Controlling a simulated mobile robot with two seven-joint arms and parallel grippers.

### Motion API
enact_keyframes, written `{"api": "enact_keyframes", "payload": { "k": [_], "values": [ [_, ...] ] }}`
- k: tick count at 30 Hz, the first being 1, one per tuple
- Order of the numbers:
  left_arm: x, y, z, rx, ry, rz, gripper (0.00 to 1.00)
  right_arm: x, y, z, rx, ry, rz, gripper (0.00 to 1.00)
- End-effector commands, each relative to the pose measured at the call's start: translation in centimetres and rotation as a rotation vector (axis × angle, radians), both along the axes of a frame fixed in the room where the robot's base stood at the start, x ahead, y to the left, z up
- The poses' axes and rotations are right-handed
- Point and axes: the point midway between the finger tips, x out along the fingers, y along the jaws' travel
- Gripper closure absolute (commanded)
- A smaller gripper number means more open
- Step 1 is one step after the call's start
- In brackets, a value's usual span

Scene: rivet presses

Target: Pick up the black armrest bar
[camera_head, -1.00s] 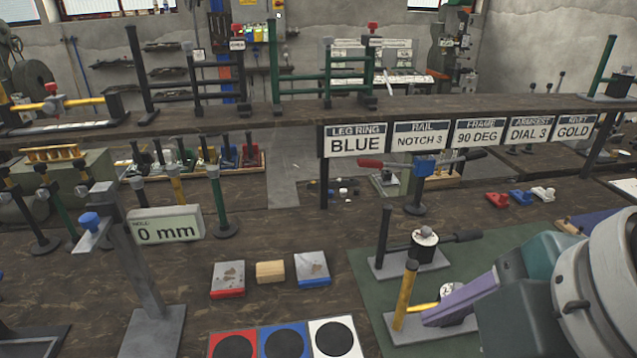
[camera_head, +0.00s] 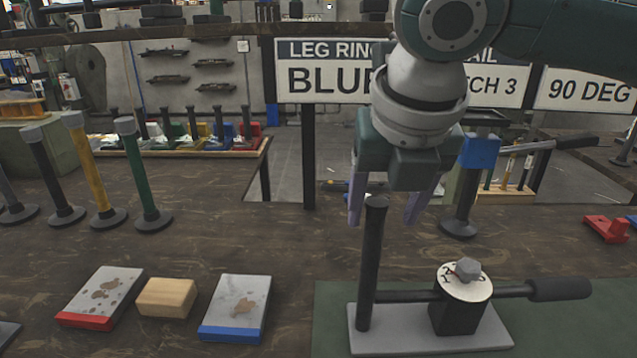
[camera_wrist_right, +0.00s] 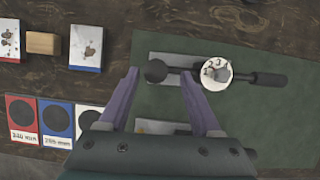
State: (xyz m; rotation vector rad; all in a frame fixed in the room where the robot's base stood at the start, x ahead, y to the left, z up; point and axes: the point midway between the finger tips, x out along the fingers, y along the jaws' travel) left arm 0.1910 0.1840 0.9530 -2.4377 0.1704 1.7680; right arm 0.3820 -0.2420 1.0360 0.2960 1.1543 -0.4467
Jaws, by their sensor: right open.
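A black upright bar (camera_head: 371,268) stands on a grey base plate (camera_head: 430,341), with a black crosspiece running to a dial block (camera_head: 461,300). It appears to be the armrest bar. My right gripper (camera_head: 384,217) is open and points down, its two purple fingers apart near the top of the bar. In the right wrist view, the round bar top (camera_wrist_right: 157,70) shows between and slightly beyond the open fingertips (camera_wrist_right: 159,77). Nothing is visibly held. My left gripper is not in view.
Red-edged (camera_head: 101,297) and blue-edged (camera_head: 237,306) blocks lie left of the plate, with a wooden block (camera_head: 166,297) between them. Several posts stand farther left. Hanging signs (camera_head: 583,88) and a blue-headed stand (camera_head: 472,180) are behind the gripper.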

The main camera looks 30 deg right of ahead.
Motion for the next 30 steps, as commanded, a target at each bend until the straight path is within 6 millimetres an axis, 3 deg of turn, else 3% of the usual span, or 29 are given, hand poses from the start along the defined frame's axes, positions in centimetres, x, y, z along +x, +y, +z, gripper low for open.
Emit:
{"api": "enact_keyframes", "payload": {
  "k": [15,23,30],
  "values": [
    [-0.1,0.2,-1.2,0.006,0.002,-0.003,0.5,2.3,-0.7,-6.1,0.0,-0.001,-0.001,0.35],
    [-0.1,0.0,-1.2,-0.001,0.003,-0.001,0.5,2.5,-0.7,-6.4,0.001,-0.003,0.001,0.35],
    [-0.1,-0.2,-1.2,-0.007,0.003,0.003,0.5,2.5,-0.7,-6.4,0.001,-0.003,0.001,0.59]
  ]
}}
